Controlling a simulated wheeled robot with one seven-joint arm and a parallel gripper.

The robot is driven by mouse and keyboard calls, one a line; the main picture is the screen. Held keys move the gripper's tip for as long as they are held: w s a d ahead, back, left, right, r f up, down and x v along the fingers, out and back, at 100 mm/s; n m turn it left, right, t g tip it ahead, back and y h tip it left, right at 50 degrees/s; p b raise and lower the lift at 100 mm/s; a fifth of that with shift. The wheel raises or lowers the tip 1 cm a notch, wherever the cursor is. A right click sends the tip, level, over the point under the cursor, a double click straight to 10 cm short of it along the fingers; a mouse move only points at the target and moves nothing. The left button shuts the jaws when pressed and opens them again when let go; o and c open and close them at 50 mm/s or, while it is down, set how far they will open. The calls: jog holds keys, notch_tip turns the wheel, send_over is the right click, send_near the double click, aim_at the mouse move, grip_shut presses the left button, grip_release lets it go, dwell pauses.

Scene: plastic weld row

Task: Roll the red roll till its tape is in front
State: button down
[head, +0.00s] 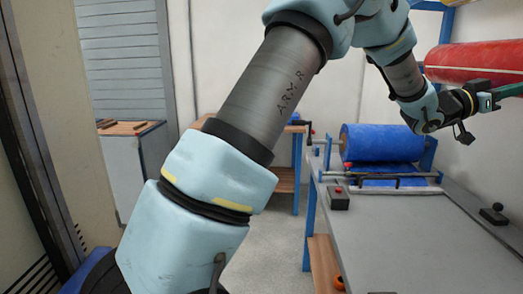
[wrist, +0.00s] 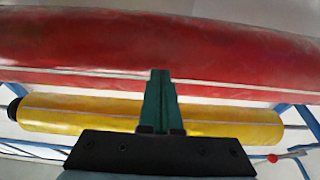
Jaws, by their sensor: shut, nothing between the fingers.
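The red roll (head: 470,62) is at the upper right of the head view, with a pale tape line (head: 475,69) running along its side. In the wrist view the red roll (wrist: 90,42) spans the top of the picture, and its pale tape (wrist: 225,86) runs lengthwise near its lower edge. My gripper (wrist: 161,75) is shut, its green fingers together and pointing at the roll's lower edge by the tape. I cannot tell whether they touch it. In the head view my gripper (head: 508,90) is just below the red roll, with its tips near the right picture edge.
A yellow roll (wrist: 80,112) lies below the red one in the wrist view. A blue roll (head: 385,143) sits on a frame at the back of the grey bench (head: 420,245). A control box (head: 338,198) stands on the bench's left edge. Much of the bench top is clear.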

jog(key=shift+d, duration=0.15)
jog(key=shift+d, duration=0.8)
jog(key=shift+r, duration=0.2)
jog(key=shift+a+r, duration=0.15)
jog(key=shift+r, duration=0.4)
jog(key=shift+s+r, duration=0.1)
jog(key=a+b, duration=0.1)
jog(key=a, duration=0.6)
jog(key=shift+w+r+b, duration=0.15)
jog(key=shift+w+b, duration=0.1)
jog(key=shift+b, duration=0.1)
dwell(0.4)
